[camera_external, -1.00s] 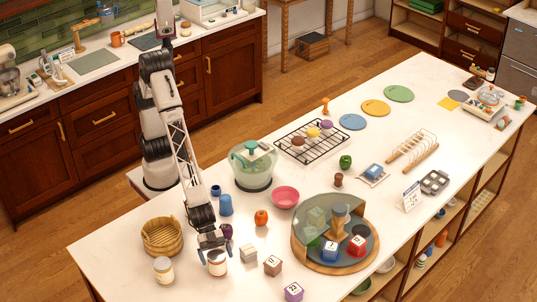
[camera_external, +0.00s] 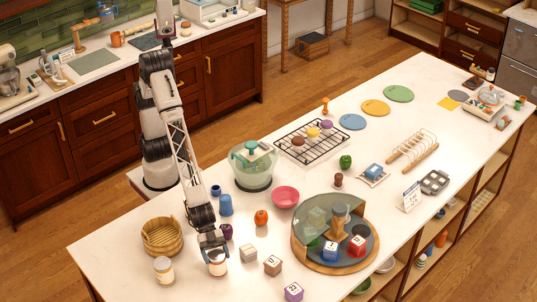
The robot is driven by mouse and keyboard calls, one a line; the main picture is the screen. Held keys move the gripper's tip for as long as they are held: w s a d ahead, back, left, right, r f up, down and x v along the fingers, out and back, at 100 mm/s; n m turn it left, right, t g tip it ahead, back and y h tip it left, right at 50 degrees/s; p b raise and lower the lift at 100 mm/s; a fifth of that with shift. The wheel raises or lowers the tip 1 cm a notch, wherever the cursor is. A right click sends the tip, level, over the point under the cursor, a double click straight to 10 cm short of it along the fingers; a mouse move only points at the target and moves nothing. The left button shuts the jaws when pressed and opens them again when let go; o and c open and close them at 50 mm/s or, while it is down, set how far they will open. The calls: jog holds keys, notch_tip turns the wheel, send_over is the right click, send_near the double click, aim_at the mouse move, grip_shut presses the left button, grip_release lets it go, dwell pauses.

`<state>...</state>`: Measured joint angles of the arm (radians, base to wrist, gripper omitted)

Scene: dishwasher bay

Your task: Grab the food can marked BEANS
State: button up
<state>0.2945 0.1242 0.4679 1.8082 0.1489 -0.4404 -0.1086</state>
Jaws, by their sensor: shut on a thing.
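My gripper (camera_external: 214,247) points down at the front left of the white counter. It is shut on a white and red-brown can (camera_external: 217,267), with its fingers around the can's upper part. The can stands upright and appears to rest on the counter. A second can (camera_external: 163,271), white with a tan label, stands to the left, apart from my gripper. The lettering on both cans is too small to read, so I cannot tell which is marked BEANS.
A purple item (camera_external: 226,232), a pale block (camera_external: 249,253) and a brown numbered block (camera_external: 272,265) are close to my gripper. A round wooden turntable (camera_external: 302,257) with a clear cover stands to the right.

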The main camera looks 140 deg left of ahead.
jog(key=shift+r, duration=0.15)
jog(key=shift+r, duration=4.95)
